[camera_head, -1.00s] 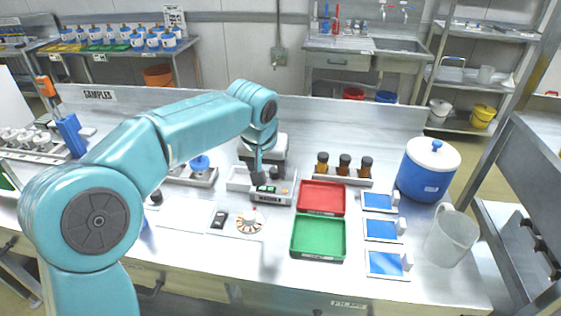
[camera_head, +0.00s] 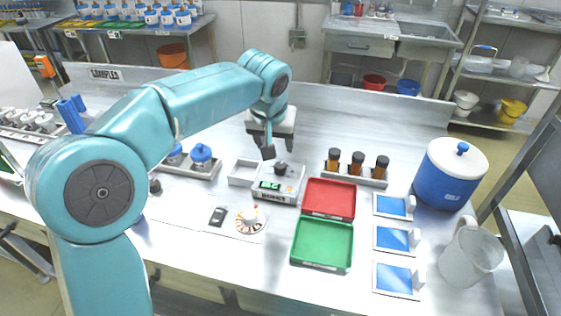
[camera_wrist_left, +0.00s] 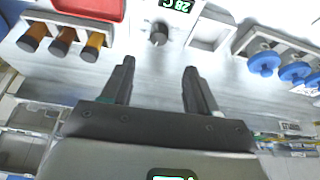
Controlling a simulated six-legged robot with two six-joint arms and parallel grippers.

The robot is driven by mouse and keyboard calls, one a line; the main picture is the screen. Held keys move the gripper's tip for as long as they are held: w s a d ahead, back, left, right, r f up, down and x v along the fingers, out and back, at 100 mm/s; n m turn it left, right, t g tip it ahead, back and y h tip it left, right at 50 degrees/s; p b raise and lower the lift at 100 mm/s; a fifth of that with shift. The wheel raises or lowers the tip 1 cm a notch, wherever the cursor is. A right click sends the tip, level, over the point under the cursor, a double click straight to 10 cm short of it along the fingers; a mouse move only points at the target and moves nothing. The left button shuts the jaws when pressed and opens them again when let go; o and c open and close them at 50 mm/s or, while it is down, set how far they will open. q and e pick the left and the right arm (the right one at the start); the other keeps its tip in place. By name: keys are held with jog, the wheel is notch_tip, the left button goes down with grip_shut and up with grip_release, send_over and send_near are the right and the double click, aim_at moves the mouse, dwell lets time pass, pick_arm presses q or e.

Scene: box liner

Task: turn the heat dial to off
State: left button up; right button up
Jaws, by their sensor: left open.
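The heat dial (camera_head: 281,168) is a small black knob on a white heater unit (camera_head: 277,196) with a lit green display. In the left wrist view the dial (camera_wrist_left: 158,34) shows beside the display (camera_wrist_left: 171,5), which reads about 28 C. My left gripper (camera_head: 267,149) is just behind and above the dial in the head view, apart from it. In the left wrist view its two fingers (camera_wrist_left: 159,68) are spread with nothing between them, and the dial lies beyond the tips, in line with the gap. The dial's marks are too small to read. My right gripper is not in view.
Red (camera_head: 329,199) and green (camera_head: 322,244) trays lie right of the heater. Amber bottles (camera_head: 357,161) stand in a rack behind them. A blue-capped rack (camera_head: 200,155) is on the left. A round marked disc (camera_head: 249,220) lies in front. A blue cooler (camera_head: 450,174) stands right.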

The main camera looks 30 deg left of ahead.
aim_at(280, 165)
pick_arm(q)
jog(key=x, duration=1.1)
jog(key=shift+w+d+f, duration=0.1)
jog(key=shift+w+f, duration=0.15)
jog(key=shift+f, duration=0.2)
jog(key=shift+s, duration=0.1)
jog(key=c, duration=1)
